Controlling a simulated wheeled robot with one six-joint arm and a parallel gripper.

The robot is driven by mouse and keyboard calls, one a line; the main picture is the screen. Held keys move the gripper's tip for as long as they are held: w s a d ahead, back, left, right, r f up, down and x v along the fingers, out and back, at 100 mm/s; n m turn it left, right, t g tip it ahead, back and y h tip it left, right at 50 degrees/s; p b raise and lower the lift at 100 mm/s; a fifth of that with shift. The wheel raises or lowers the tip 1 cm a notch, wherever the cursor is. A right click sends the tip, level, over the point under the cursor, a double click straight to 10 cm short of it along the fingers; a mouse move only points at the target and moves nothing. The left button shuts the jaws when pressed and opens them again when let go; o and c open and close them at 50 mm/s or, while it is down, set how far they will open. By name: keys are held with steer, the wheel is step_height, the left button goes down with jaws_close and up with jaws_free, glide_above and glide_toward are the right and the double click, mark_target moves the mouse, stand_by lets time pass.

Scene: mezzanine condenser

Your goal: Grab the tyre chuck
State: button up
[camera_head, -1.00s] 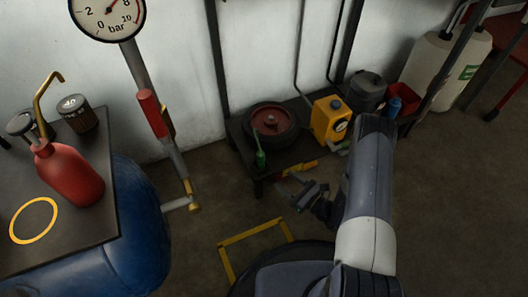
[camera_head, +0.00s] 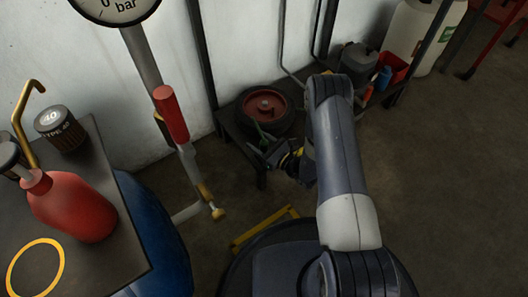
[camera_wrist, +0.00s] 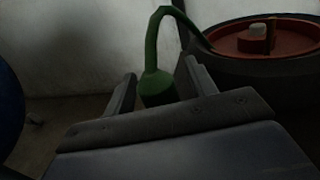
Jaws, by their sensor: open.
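A green piece (camera_wrist: 157,88) with a rounded body and a thin neck hooked over to the right shows in the wrist view. It may be the tyre chuck, but its shape alone does not settle that. It stands upright between the two fingers of my gripper (camera_wrist: 159,72), with gaps beside it. Its lower part is hidden behind the gripper. In the head view my gripper (camera_head: 272,156) is open at the low shelf's front, and only part of the green piece (camera_head: 263,136) shows behind it.
A black tyre with a red hub (camera_head: 265,105) lies on the low shelf (camera_head: 238,136) just behind the green piece. A grey canister (camera_head: 358,60) and red bin (camera_head: 394,68) stand further right. A bench with a red bottle (camera_head: 70,208) is at left. A yellow floor frame (camera_head: 262,228) lies in front.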

steer(key=c, duration=1.1)
steer(key=shift+r, duration=0.1)
steer(key=shift+c, duration=0.2)
